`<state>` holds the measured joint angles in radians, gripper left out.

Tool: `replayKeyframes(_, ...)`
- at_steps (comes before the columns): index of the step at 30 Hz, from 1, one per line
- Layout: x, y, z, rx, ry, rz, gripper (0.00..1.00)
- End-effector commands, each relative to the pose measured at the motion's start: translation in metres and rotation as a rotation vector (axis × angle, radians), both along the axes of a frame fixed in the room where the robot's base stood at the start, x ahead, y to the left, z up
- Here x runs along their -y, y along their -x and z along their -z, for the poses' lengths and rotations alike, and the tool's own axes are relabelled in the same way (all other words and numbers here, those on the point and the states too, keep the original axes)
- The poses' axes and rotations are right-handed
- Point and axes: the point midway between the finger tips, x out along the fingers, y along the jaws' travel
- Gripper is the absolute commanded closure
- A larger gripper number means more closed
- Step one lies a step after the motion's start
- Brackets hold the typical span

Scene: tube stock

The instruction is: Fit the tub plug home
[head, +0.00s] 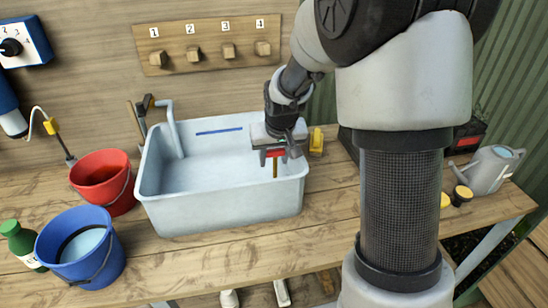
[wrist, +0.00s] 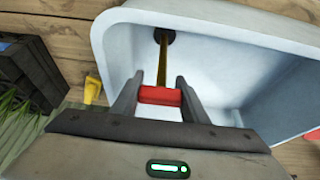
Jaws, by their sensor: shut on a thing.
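The pale grey-blue tub (head: 222,215) stands on the wooden bench. My gripper (head: 276,152) is over its right end, with the fingers pointing down into it. The fingers (wrist: 159,96) are shut on the red grip (wrist: 159,96) of what looks like the tub plug. A thin brown stem (wrist: 163,60) runs from the grip to a dark round piece (wrist: 168,37) inside the tub. The red grip and stem also show in the head view, but the tub's near wall hides the lower end. I cannot tell whether the dark piece is seated in a drain.
A red bucket (head: 118,196) and a blue bucket (head: 100,270) stand left of the tub. A tap (head: 172,125) rises at its back left. A yellow object (head: 316,141) stands close by its right end. A watering can (head: 490,170) is far right.

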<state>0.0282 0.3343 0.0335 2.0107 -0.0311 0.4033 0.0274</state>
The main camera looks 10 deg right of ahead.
Motion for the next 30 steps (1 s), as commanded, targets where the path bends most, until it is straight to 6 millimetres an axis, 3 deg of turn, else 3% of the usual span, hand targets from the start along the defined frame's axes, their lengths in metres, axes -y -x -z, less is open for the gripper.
replayKeyframes(30,-0.0001,-0.0003,0.0068,0.001,0.000,0.000,0.99)
